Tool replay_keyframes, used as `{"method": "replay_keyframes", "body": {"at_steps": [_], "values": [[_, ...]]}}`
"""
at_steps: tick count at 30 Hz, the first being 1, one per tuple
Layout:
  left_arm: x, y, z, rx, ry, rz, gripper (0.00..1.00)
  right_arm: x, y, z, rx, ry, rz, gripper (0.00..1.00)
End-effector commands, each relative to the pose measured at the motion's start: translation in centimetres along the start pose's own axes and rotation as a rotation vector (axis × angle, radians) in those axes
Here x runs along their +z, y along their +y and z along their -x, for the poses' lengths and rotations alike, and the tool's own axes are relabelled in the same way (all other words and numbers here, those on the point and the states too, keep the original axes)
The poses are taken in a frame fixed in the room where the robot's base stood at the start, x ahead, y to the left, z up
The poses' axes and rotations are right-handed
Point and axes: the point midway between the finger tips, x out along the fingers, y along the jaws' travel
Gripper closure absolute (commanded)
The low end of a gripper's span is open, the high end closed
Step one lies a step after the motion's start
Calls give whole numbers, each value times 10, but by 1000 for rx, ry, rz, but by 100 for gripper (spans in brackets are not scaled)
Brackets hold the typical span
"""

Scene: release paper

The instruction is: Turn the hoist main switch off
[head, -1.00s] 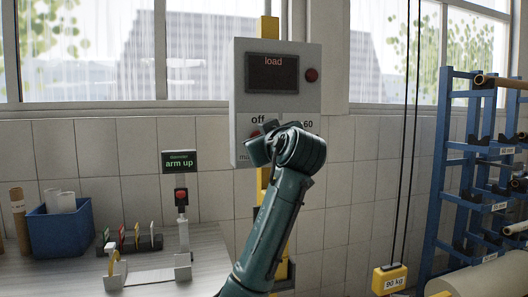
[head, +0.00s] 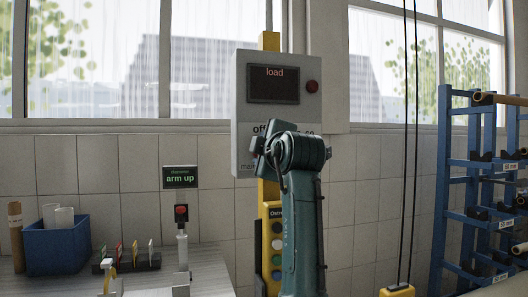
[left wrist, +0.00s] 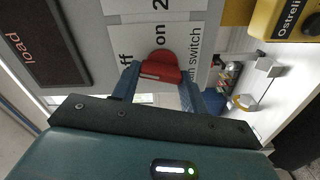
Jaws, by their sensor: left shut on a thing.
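My left gripper (left wrist: 160,80) is shut on this knob, one blue finger on each side. In the head view my left gripper (head: 263,152) is against the lower box front and hides the knob and most of the label. My right gripper is in neither view.
A yellow push-button panel (head: 267,250) stands below the box, partly behind my arm. The bench at left carries a blue bin (head: 55,248), a small rack (head: 128,262) and a red-topped post (head: 181,230). A blue roll rack (head: 443,190) stands at right, past hanging cables (head: 412,150).

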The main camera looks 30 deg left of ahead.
Motion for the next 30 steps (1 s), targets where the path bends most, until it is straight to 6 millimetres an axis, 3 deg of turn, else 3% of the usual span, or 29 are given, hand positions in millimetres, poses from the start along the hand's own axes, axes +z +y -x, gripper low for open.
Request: {"method": "replay_keyframes", "body": {"at_steps": [12, 30], "values": [[-1, -2, 0, -3, 1, 236, 79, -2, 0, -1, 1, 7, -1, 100], [-1, -3, 0, -4, 1, 289, 79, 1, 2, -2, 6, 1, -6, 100]]}}
